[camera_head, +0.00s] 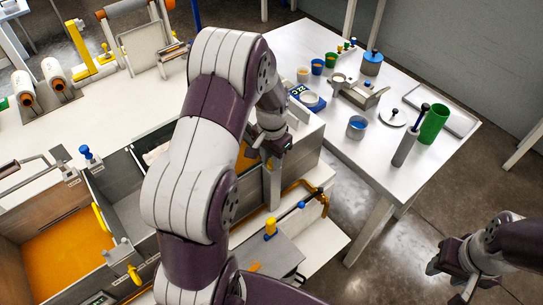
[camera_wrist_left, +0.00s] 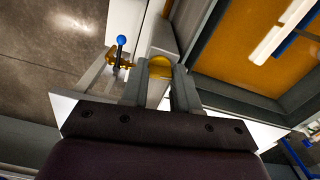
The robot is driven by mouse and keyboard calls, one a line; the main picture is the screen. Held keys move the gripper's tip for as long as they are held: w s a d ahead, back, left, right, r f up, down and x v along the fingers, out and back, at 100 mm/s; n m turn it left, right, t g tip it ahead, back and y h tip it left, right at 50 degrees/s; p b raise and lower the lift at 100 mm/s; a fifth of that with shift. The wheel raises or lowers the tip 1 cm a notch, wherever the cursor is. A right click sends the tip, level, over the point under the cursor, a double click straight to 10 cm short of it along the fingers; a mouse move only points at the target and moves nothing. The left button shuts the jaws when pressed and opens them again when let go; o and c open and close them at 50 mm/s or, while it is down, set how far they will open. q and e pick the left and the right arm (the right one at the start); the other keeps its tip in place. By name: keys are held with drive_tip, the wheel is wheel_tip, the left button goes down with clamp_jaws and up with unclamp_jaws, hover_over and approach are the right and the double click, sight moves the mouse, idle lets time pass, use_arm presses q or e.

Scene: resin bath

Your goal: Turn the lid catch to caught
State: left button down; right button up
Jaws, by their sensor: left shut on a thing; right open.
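My left gripper (camera_head: 272,185) reaches down at the right edge of the bath housing, its tips partly hidden. In the left wrist view its two fingers (camera_wrist_left: 158,82) are closed on a yellow rounded piece (camera_wrist_left: 160,67), which looks like the lid catch. The piece sits beside the grey rim of a bath (camera_wrist_left: 240,98) with orange resin. The fingers cover part of the catch, so I cannot tell which way it is turned. My right gripper (camera_head: 452,273) is open and empty over the floor at lower right.
A yellow pipe (camera_head: 312,187) and a blue-knobbed valve (camera_wrist_left: 121,41) stand close beside my left gripper. An orange bath (camera_head: 60,250) lies at left. A white table (camera_head: 395,165) at right holds cups, a green cylinder (camera_head: 433,124) and a tray.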

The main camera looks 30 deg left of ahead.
use_arm(q)
drive_tip(key=shift+w+r+m, duration=0.25)
drive_tip(key=shift+w+m, duration=0.05)
drive_tip(key=shift+m, duration=0.6)
drive_tip(key=c, duration=1.1)
unclamp_jaws()
drive_tip(key=shift+o, duration=1.3)
drive_tip(key=shift+f, duration=0.15)
